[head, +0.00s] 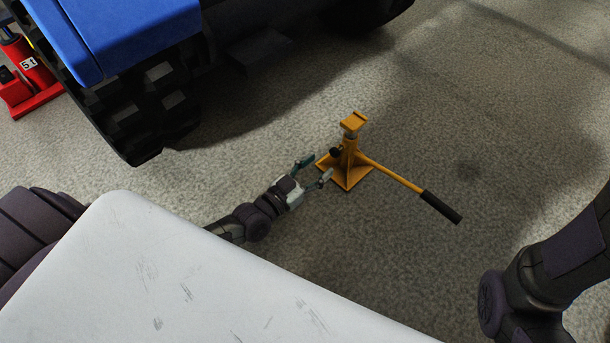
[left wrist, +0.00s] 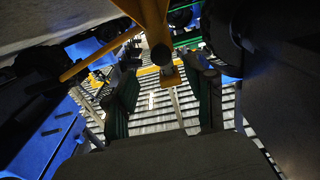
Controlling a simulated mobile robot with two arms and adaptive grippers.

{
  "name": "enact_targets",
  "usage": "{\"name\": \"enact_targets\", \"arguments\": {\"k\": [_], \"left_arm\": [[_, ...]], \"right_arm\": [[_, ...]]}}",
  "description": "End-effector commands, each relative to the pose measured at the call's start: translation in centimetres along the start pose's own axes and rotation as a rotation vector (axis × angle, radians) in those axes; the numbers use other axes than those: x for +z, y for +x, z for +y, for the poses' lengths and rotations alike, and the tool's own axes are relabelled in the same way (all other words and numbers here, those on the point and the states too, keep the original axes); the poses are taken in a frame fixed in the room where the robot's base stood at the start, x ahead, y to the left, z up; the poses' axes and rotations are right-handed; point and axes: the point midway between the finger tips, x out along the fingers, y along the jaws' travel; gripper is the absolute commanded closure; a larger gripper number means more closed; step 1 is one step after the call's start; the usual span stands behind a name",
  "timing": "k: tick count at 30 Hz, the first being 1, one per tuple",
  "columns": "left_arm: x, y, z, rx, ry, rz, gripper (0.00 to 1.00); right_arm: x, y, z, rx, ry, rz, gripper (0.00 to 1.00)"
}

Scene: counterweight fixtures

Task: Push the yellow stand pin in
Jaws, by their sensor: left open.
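The yellow stand (head: 351,165) stands upright on the floor, with a square base, a flat top and a long black-gripped handle (head: 440,206) sloping to the right. Its pin (head: 336,152) shows as a dark knob on the side of the post facing my left gripper. My left gripper (head: 315,169) is open, low beside the stand's base, with its fingers pointing at the post. In the left wrist view the yellow post (left wrist: 152,22) is at the top, and a round end (left wrist: 168,75), perhaps the pin's, shows between the spread green fingers. My right gripper is out of view.
A red stand (head: 32,75) is at the far left. The carpet-like floor (head: 510,120) right of the yellow stand is clear.

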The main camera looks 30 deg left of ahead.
Motion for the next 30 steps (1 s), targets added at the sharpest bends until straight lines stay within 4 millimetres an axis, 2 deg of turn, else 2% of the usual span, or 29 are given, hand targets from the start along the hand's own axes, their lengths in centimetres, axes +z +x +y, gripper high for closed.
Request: {"name": "enact_targets", "arguments": {"k": [3, 9, 27, 30], "left_arm": [[0.1, -2.4, 0.0, 0.001, -0.001, -0.003, 0.45], [0.0, -4.4, 0.0, 0.001, -0.001, 0.0, 0.45], [-0.1, -4.7, 0.1, 0.001, -0.001, 0.001, 0.45], [-1.5, -4.5, 0.5, 0.003, -0.007, 0.023, 0.45]], "right_arm": [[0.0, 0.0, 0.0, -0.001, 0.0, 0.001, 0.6], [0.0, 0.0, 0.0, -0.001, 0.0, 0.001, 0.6], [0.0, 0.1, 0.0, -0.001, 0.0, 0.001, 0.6], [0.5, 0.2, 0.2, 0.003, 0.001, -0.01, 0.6]]}}
